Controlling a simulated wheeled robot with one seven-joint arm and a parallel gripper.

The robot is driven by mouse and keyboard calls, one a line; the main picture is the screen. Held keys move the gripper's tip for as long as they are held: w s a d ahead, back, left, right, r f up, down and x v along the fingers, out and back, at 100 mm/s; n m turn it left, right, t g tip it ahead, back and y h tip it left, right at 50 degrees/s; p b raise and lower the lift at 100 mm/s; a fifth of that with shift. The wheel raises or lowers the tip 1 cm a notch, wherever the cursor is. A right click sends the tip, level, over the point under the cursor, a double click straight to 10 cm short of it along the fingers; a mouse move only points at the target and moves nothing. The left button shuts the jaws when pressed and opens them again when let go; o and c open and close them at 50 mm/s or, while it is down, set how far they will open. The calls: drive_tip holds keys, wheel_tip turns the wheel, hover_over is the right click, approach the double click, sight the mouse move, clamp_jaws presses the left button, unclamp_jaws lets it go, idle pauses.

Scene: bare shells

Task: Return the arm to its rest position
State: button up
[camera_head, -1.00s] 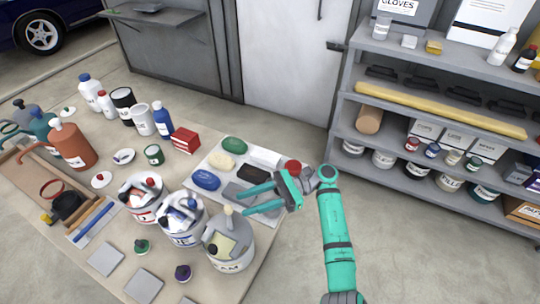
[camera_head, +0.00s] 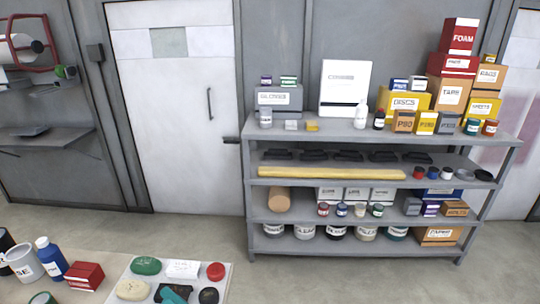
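The rest of my gripper and arm is outside the view. Whether the fingers are open or shut cannot be seen, nor whether they hold anything.
The pale board (camera_head: 227,291) at bottom left bears a green piece (camera_head: 146,265), a white block (camera_head: 183,268) and a red round piece (camera_head: 215,271). A red box (camera_head: 84,275) and a blue bottle (camera_head: 51,260) stand left of it. A loaded grey shelf (camera_head: 300,218) stands at the right; floor before it is clear.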

drive_tip(key=s+d+f+n+t+h, duration=0.3)
drive_tip(key=s+d+f+n+h, duration=0.2)
drive_tip(key=s+d+n+h, duration=0.2)
drive_tip(key=s+d+f+n+t+h, duration=0.3)
drive_tip(key=s+d+f+n+h, duration=0.3)
drive_tip(key=s+n+h, duration=0.5)
drive_tip(key=s+d+f+n+t+h, duration=0.2)
drive_tip(key=s+d+f+n+h, duration=0.3)
drive_tip(key=s+d+n+h, duration=0.3)
drive_tip(key=s+n+h, duration=0.1)
drive_tip(key=s+n, duration=0.2)
drive_tip(key=n, duration=0.2)
drive_tip(key=shift+d+f+t, duration=0.15)
drive_tip(key=shift+d+t, duration=0.2)
drive_tip(key=shift+t, duration=0.05)
drive_tip(key=shift+c, duration=0.9)
